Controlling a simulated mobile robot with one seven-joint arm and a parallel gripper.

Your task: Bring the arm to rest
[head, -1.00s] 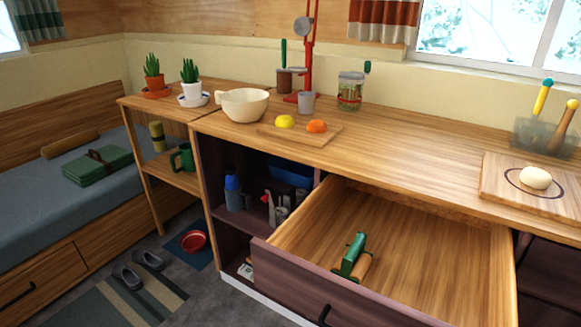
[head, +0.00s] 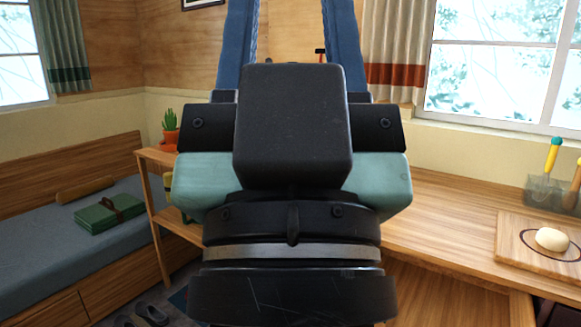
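My gripper (head: 291,20) fills the middle of the head view, raised close to the camera and pointing up. Its two blue fingers stand well apart, with wall showing between them. The fingertips are cut off by the top edge, and nothing shows held between the visible parts. My wrist and hand hide most of the counter's left part, including the bowl, fruit and jar seen before.
The wooden counter (head: 450,215) runs right, with a board (head: 510,250) bearing a dough ball (head: 552,239) and a utensil holder (head: 545,190). A bed (head: 50,235) with a green bundle (head: 108,212) is left.

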